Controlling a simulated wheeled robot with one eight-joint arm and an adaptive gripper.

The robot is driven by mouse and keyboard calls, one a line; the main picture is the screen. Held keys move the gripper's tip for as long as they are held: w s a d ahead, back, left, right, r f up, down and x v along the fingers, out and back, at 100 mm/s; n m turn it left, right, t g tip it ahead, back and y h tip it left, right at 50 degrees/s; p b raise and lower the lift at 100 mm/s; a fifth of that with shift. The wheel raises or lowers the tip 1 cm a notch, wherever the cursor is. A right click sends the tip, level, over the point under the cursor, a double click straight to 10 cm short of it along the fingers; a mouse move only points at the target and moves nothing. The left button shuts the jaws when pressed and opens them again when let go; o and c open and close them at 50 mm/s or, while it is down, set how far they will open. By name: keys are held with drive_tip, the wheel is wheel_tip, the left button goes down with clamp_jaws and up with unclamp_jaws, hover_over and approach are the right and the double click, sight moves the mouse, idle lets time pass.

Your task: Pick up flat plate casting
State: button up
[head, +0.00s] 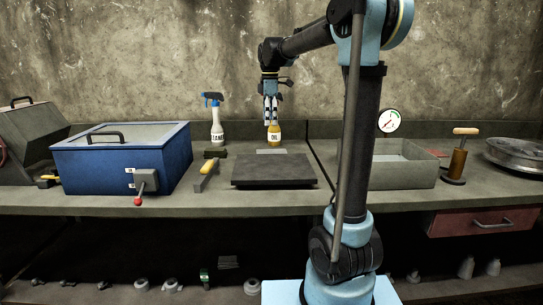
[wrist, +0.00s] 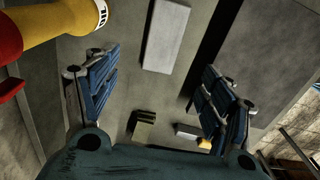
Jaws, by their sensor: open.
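The flat plate casting (head: 271,151) is a light grey, thin rectangular piece. It lies on the bench just behind a dark slab (head: 273,172), in front of the oil bottle (head: 274,137). In the wrist view the plate casting (wrist: 166,36) lies beyond the fingers, near the top centre. My gripper (head: 271,118) points down over this part of the bench, above the plate. In the wrist view my gripper (wrist: 158,90) is open, with its blue-padded fingers wide apart and nothing between them.
The yellow oil bottle (wrist: 58,25) stands close by, at upper left in the wrist view. A spray bottle (head: 217,126) stands left of it. A blue box (head: 120,160) is at left, a grey tray (head: 403,173) at right. A yellow-handled tool (head: 207,172) lies left of the slab.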

hover_over(271, 151)
drive_tip(key=f, duration=0.7)
drive_tip(key=shift+a+f, duration=0.1)
drive_tip(key=shift+a, duration=0.1)
drive_tip(key=shift+s+d+f, duration=0.1)
drive_tip(key=shift+d+f, duration=0.05)
drive_tip(key=shift+f, duration=1.25)
drive_tip(key=shift+s+d+f, duration=0.1)
drive_tip(key=shift+d+f, duration=0.05)
drive_tip(key=shift+f, duration=1.2)
drive_tip(key=c, duration=1.4)
drive_tip(key=shift+r, duration=0.15)
